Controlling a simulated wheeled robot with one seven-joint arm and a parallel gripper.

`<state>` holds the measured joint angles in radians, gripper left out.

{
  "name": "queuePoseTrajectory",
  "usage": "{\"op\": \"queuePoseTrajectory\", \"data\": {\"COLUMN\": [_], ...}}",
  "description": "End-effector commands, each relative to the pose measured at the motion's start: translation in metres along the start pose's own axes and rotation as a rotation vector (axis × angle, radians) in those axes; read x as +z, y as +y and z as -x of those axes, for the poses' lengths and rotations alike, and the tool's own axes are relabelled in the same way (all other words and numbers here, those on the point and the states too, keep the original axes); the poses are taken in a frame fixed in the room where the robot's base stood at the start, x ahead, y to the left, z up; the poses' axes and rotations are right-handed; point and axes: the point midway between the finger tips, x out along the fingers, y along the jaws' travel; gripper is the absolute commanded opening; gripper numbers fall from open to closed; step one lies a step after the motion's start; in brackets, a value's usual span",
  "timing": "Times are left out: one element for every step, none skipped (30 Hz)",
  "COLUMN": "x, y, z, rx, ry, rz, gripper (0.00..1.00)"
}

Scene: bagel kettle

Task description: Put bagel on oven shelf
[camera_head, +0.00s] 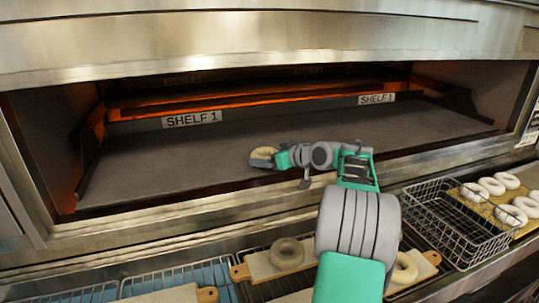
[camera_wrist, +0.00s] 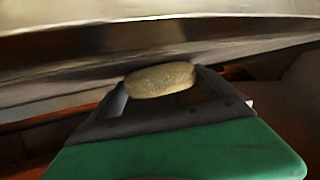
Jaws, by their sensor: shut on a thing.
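A pale bagel (camera_head: 264,153) is held in my gripper (camera_head: 262,160), inside the oven mouth above the grey oven floor (camera_head: 190,165). In the wrist view the bagel (camera_wrist: 160,80) sits between the two dark fingers of my gripper (camera_wrist: 160,90), which are shut on it. I cannot tell whether the bagel touches the surface near it. The oven shelf (camera_head: 270,97) has a glowing orange edge and carries two "SHELF 1" labels. It lies behind and above the bagel in the head view.
Bagels on boards (camera_head: 287,253) lie in front of the oven, below my arm. A wire basket (camera_head: 455,222) and several pale bagels (camera_head: 505,181) stand at the right. The oven's metal front lip (camera_head: 190,215) runs below the opening. The oven floor left of my gripper is clear.

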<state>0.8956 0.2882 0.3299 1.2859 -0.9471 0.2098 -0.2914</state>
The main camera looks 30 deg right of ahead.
Motion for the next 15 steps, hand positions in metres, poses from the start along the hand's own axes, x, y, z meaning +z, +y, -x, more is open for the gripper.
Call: {"op": "queuePoseTrajectory", "data": {"x": [-0.0014,-0.0013,-0.0012,-0.0011,-0.0011,-0.0004,0.0009,0.0023,0.0037,0.0037,0.0026,0.0025,0.0025,0.0025,0.0025], "y": [0.0001,0.0002,0.0002,0.0002,0.0002,0.0002,0.0002,0.0002,0.0002,0.0002,0.0002,0.0002,0.0002,0.0002,0.0002], "z": [0.0005,0.0005,0.0005,0.0005,0.0005,0.0003,-0.0002,-0.0008,-0.0013,-0.0013,-0.0008,-0.0007,-0.0007,-0.0007,-0.0007], "rx": [0.001,0.001,0.001,0.001,0.001,0.001,0.001,0.001,0.001,0.001,0.001,0.001,0.001,0.001,0.001], "ry": [0.002,0.003,0.002,0.002,0.002,0.002,0.002,0.002,0.002,0.001,0.001,0.001,0.001,0.001,0.001], "rz": [0.003,0.004,0.003,0.003,0.003,0.003,0.002,0.002,0.002,0.002,0.002,0.002,0.002,0.002,0.001], "gripper": [0.49,0.49,0.49,0.49,0.49,0.49,0.49,0.49,0.49,0.94,0.96,1.00,1.00,1.00,1.00]}}
